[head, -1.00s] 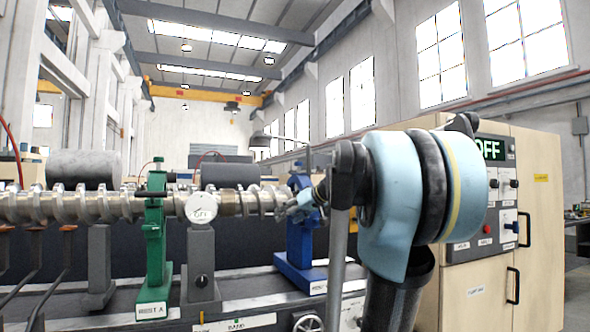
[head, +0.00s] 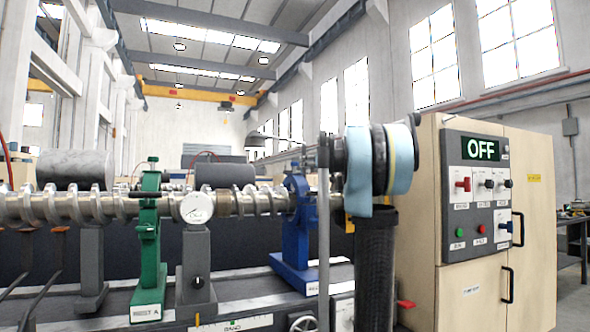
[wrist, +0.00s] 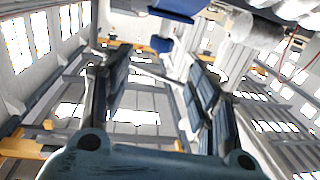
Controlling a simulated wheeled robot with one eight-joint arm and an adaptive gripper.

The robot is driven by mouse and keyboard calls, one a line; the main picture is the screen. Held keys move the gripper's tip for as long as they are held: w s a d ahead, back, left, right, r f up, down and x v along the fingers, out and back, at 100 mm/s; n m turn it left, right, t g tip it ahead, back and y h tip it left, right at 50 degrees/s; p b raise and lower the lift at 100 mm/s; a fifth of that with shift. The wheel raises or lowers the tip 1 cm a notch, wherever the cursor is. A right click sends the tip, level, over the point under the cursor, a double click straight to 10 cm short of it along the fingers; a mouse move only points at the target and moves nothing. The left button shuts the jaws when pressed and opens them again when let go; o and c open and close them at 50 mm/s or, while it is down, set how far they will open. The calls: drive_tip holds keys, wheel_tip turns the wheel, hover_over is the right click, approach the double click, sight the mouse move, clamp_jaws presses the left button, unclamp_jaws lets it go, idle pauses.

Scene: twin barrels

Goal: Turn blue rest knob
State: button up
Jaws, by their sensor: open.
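The blue rest (head: 296,235) stands under the right end of the long screw shaft, right of the dial gauge, in the head view. My arm and a grey post cover its right side, and I cannot make out its knob clearly there. My gripper shows in the wrist view (wrist: 158,75), with its two dark fingers spread and nothing between them. A blue block (wrist: 172,9) and a smaller blue part (wrist: 161,44) below it appear beyond the fingertips. They look like parts of the blue rest, apart from the fingers.
The green rest (head: 148,250) and dial gauge (head: 196,209) stand left of the blue rest. The screw shaft (head: 80,207) runs across them. A control cabinet (head: 420,250) with an OFF display (head: 481,149) stands close on the right. A grey post (head: 324,240) rises beside my arm.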

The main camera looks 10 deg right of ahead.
sight(297, 164)
drive_tip(key=x, duration=1.4)
drive_tip(key=shift+w+a, duration=0.1)
drive_tip(key=c, duration=1.1)
